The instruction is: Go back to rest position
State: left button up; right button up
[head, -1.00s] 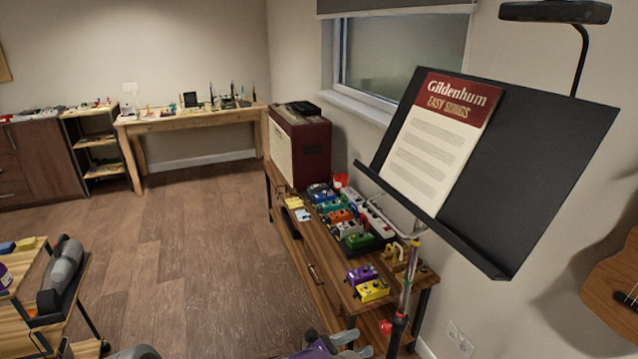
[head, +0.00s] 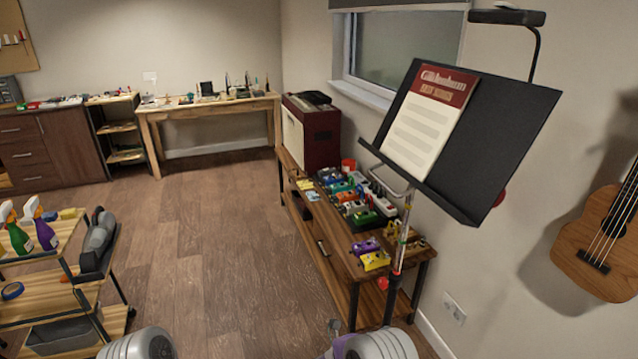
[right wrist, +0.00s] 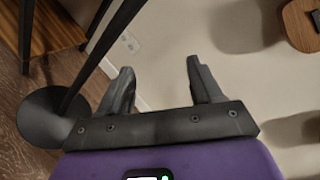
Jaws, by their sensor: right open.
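My right gripper (right wrist: 160,86) shows in the right wrist view with its two grey fingers apart and nothing between them. Beyond the fingers are the pale wall and part of the floor edge. In the head view only rounded grey arm parts of mine and a bit of purple show at the bottom edge; the right fingers cannot be made out there. My left gripper is not in view.
A music stand (head: 490,140) holding a songbook (head: 428,120) stands close by; its round base (right wrist: 45,118) is left of my right gripper. A pedal table (head: 340,262), a cart (head: 40,292) and a guitar (head: 590,245) surround clear floor (head: 210,250).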

jog(key=s+f+n+g+y+p, duration=0.35)
jog(key=s+f+n+y, duration=0.7)
jog(key=n, duration=0.85)
jog(key=s+a+n+g+y+p, duration=0.1)
jog(key=s+a+n+g+y, duration=0.1)
jog(key=s+n, duration=0.4)
jog(key=s+a+n+g+y+p, duration=0.1)
jog(key=s+a+n+g+y, duration=0.2)
jog(key=s+n, duration=0.4)
jog(key=s+r+g+y, duration=0.1)
jog(key=s, duration=0.6)
jog(key=shift+a, duration=0.3)
